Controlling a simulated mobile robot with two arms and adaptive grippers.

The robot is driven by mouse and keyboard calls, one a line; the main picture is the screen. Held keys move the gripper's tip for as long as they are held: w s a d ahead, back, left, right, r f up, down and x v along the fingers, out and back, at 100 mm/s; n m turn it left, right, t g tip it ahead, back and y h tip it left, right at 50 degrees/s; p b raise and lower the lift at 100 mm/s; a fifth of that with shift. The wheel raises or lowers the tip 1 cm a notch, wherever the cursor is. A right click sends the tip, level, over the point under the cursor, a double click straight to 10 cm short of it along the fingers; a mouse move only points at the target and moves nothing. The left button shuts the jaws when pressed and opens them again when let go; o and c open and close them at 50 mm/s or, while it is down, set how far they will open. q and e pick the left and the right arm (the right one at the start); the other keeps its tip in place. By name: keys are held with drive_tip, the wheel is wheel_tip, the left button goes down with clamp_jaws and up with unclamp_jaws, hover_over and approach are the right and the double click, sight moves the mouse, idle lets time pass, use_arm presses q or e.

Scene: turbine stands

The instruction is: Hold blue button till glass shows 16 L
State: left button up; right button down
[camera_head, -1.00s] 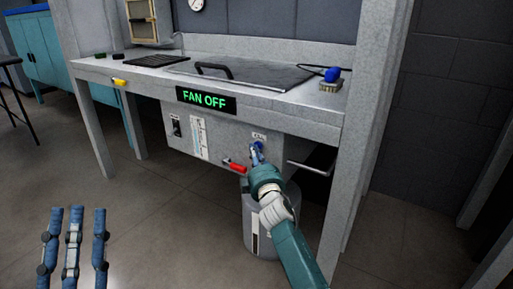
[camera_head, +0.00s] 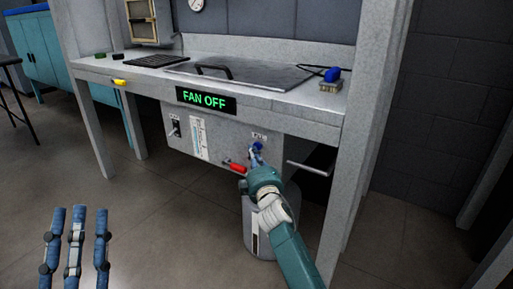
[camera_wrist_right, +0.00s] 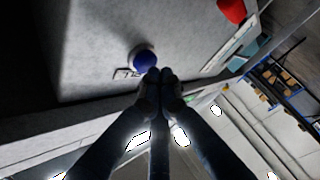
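The blue button (camera_head: 258,146) is on the grey front panel below the worktop, with a small label above it. My right gripper (camera_head: 254,156) is at the button in the head view. In the right wrist view its fingertips (camera_wrist_right: 160,75) are drawn together and empty, at the lower edge of the round blue button (camera_wrist_right: 144,58). I cannot tell whether the button is pressed in. The sight glass with its white scale (camera_head: 198,138) is left on the panel; its level is too small to read. My left gripper (camera_head: 76,210) is open and empty at lower left.
A red handle (camera_head: 235,167) sits close left of my right fingers. A grey cylinder (camera_head: 259,240) stands below, partly behind my arm. A green "FAN OFF" display (camera_head: 206,100) is above the panel. A bar (camera_head: 309,168) sticks out at right. Floor at left is clear.

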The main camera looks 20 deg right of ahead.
use_arm(q)
drive_tip(key=shift+w+f+y, duration=0.3)
drive_tip(key=shift+w+f, duration=0.05)
use_arm(e)
drive_tip(key=shift+s+a, duration=0.3)
drive_tip(key=shift+a, duration=0.05)
use_arm(q)
drive_tip(key=shift+w+d+f+g, duration=0.1)
drive_tip(key=shift+w+f+g, duration=0.2)
drive_tip(key=shift+f, duration=0.1)
drive_tip(key=shift+w+f+g, duration=0.15)
drive_tip(key=shift+f+g, duration=0.15)
drive_tip(key=shift+f, duration=0.1)
use_arm(e)
drive_tip(key=shift+s+a, duration=0.8)
drive_tip(key=shift+a, duration=0.2)
drive_tip(key=shift+s+a, duration=0.75)
drive_tip(key=shift+a, duration=0.25)
use_arm(q)
drive_tip(key=shift+r, duration=0.25)
